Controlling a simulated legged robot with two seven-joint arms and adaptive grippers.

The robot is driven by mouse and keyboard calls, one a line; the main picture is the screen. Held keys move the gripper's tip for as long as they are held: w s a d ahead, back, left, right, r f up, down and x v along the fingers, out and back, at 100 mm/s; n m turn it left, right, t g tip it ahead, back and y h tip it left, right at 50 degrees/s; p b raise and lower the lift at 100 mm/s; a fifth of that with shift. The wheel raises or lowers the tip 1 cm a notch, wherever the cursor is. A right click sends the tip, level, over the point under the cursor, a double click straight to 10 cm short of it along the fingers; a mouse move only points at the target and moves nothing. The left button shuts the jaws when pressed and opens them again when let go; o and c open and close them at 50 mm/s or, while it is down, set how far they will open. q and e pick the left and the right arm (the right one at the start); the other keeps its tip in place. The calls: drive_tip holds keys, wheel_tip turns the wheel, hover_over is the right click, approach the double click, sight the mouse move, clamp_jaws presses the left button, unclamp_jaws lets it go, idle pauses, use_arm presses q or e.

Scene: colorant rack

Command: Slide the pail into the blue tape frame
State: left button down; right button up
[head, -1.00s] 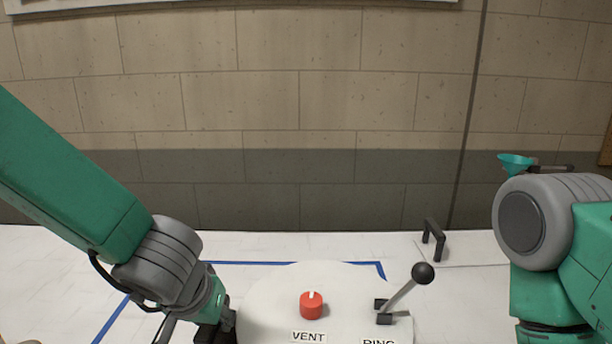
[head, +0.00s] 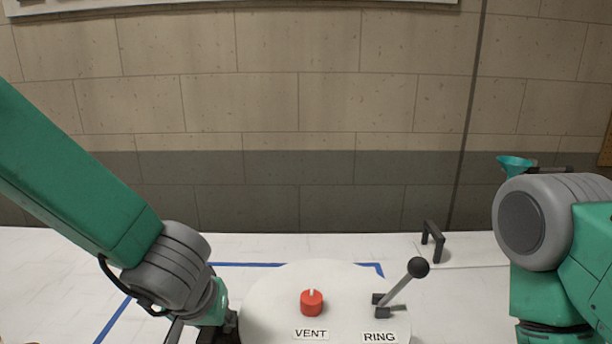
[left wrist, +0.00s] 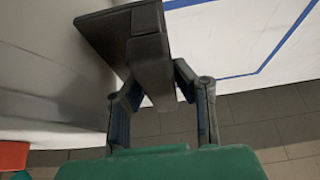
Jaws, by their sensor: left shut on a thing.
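The pail (head: 270,300) is seen from above in the head view, with a round white lid, a red VENT knob (head: 311,303) and a RING lever with a black ball. Its lower part is cut off by the picture's bottom edge. The blue tape frame (head: 240,264) shows on the white surface behind and left of the pail, partly hidden by it. My left gripper (left wrist: 155,85) is shut on the pail's dark side handle (left wrist: 148,50), at the pail's left side. The pail's wall (left wrist: 40,60) fills the left of the wrist view. My right gripper is out of view.
A block wall closes off the back. The surface left of the pail is clear.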

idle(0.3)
use_arm(q)
drive_tip(key=w+p, duration=0.8)
drive_tip(key=shift+p, duration=0.35)
idle(0.7)
drive_tip(key=w+p, duration=0.3)
drive_tip(key=w, duration=0.5)
idle(1.3)
